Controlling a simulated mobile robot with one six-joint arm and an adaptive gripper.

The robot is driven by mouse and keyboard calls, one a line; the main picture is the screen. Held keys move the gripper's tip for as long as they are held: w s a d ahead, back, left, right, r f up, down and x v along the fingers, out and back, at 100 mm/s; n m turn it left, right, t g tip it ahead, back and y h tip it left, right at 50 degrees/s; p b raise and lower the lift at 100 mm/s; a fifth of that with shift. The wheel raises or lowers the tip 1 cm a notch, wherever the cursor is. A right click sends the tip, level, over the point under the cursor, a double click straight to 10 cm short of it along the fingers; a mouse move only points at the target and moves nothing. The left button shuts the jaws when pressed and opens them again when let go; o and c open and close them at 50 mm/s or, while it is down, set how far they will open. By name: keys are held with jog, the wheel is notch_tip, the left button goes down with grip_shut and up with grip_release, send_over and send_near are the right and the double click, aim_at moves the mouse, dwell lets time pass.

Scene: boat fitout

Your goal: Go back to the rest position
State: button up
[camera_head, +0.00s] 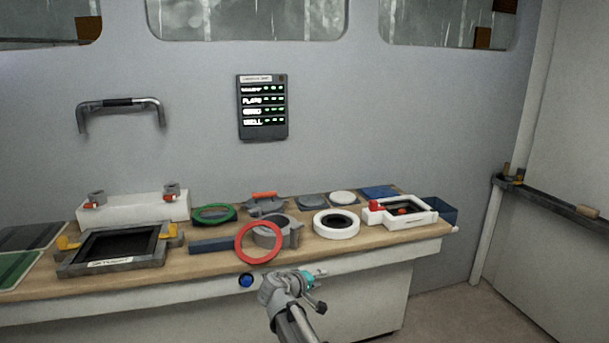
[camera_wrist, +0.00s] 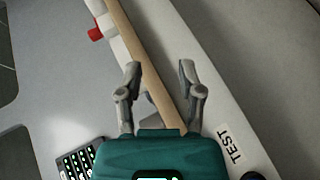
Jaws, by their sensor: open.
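My gripper (camera_wrist: 160,82) is open and empty in the wrist view, with its two grey fingers spread apart. The wooden worktop edge (camera_wrist: 150,75) shows behind the gap between them. In the head view my gripper (camera_head: 312,287) is in front of the bench's front edge, right of a blue button (camera_head: 246,281). Its fingers are small and partly unclear there.
The bench (camera_head: 190,286) carries a red ring (camera_head: 258,243), a white ring (camera_head: 336,223), a dark framed hatch (camera_head: 75,262) and a white frame (camera_head: 375,218). A lit panel (camera_head: 262,80) and a grab handle (camera_head: 118,103) are on the wall. Floor at right (camera_head: 455,315) is clear.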

jog(key=s+d+f+m+g+y, duration=0.35)
jog(key=s+d+f+g, duration=0.25)
jog(key=s+d+f, duration=0.35)
jog(key=s+d+f+m+g+y, duration=0.1)
jog(key=s+d+m+g+y, duration=0.15)
jog(key=s, duration=0.35)
jog(key=s+d+f+m+g+y, duration=0.1)
jog(key=s+y, duration=0.2)
jog(key=s, duration=0.3)
notch_tip(320, 180, up, 24)
jog(key=p, duration=2.4)
jog(key=shift+w, duration=0.25)
jog(key=shift+r, duration=0.1)
jog(key=shift+o, duration=0.6)
